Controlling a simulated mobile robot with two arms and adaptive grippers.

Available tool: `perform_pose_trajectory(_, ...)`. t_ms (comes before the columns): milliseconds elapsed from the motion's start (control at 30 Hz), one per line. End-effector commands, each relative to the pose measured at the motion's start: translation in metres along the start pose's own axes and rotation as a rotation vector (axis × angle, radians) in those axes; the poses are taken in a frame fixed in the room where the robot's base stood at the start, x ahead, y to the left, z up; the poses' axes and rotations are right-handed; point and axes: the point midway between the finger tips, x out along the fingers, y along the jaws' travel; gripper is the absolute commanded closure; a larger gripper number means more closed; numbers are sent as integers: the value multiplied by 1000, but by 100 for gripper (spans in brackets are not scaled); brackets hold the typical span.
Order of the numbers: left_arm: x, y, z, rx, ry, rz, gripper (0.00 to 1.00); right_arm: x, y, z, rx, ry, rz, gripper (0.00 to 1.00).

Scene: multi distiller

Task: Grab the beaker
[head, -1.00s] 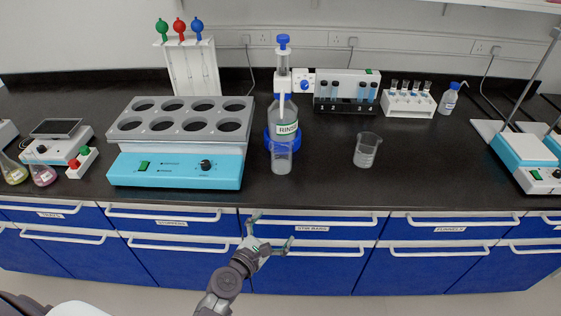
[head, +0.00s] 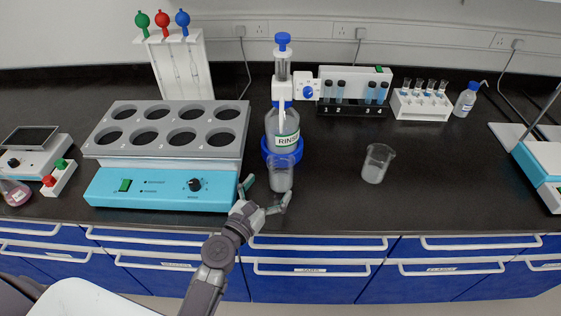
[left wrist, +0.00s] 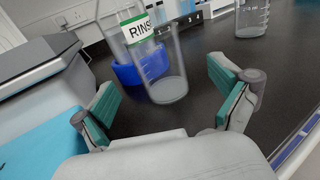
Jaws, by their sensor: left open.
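A clear glass beaker (head: 281,177) stands upright on the black bench, just in front of the rinse bottle (head: 284,132). In the left wrist view the beaker (left wrist: 167,84) is ahead of the fingers, a little left of the middle between them. My left gripper (head: 264,193) is open and empty at the bench's front edge, pointing at the beaker from the front left. Its teal pads (left wrist: 165,104) stand wide apart in the left wrist view, and the beaker is not between them. A second beaker (head: 377,163) stands to the right. My right gripper is not in view.
A teal-fronted water bath (head: 160,190) with round holes stands close to the left of my gripper. Behind are a black vial rack (head: 350,108) and a white tube rack (head: 418,106).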

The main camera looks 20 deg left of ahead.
Motion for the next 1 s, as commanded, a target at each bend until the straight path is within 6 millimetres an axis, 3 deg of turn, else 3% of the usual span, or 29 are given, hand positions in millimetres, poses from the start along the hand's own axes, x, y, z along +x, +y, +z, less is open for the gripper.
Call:
perform_pose_trajectory(167,10,0,3,-11,-5,1,1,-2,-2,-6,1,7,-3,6)
perform_pose_trajectory(433,43,3,0,-8,-5,-1,1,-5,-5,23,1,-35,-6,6)
perform_pose_trajectory(633,70,4,-2,-9,-4,0,1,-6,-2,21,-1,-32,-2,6)
perform_pose_trajectory(933,75,4,-2,-8,-3,1,1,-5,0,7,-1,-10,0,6)
perform_pose_trajectory(1000,75,4,-2,-8,-3,1,11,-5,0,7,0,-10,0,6)
